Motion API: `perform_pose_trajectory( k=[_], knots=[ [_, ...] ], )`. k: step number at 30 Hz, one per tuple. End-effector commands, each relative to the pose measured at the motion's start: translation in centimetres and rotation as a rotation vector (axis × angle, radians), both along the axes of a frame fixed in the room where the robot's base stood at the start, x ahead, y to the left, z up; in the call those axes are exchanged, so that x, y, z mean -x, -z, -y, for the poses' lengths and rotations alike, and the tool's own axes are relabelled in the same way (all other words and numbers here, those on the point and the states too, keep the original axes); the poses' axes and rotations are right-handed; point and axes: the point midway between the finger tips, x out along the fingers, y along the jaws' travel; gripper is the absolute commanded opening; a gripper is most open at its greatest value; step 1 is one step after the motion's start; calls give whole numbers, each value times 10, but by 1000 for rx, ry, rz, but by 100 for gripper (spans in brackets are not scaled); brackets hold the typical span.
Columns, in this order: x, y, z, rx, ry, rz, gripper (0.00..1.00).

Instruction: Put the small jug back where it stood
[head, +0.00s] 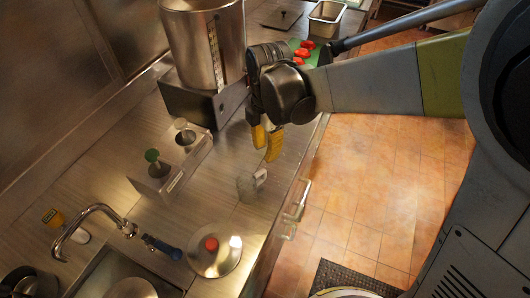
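A small, see-through or shiny jug (246,187) stands on the metal counter (215,205), near its front edge, with a pale handle on its right side. My gripper (267,150) has yellow fingers and points down just above the jug in the picture. The two fingers are apart, with nothing seen held between them. The fingertips look clear of the jug, but the exact height gap is hard to judge.
A large steel container (203,45) stands behind my gripper. A holder with a green-knobbed lid (152,156) and a metal cup (185,136) is left. A red-knobbed lid (211,245), faucet (90,212) and sink are in front. A green board (306,52) holds red pieces.

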Motion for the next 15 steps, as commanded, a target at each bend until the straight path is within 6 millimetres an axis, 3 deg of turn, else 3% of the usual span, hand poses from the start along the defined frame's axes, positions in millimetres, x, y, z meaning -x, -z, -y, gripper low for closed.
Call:
perform_pose_trajectory(
  k=[9, 11, 15],
  knots=[
    [1, -15, 5, -3, 35, 9, 27],
    [3, -22, 14, -10, 108, 25, 27],
    [15, -52, 56, -61, 465, 107, 27]
  ],
)
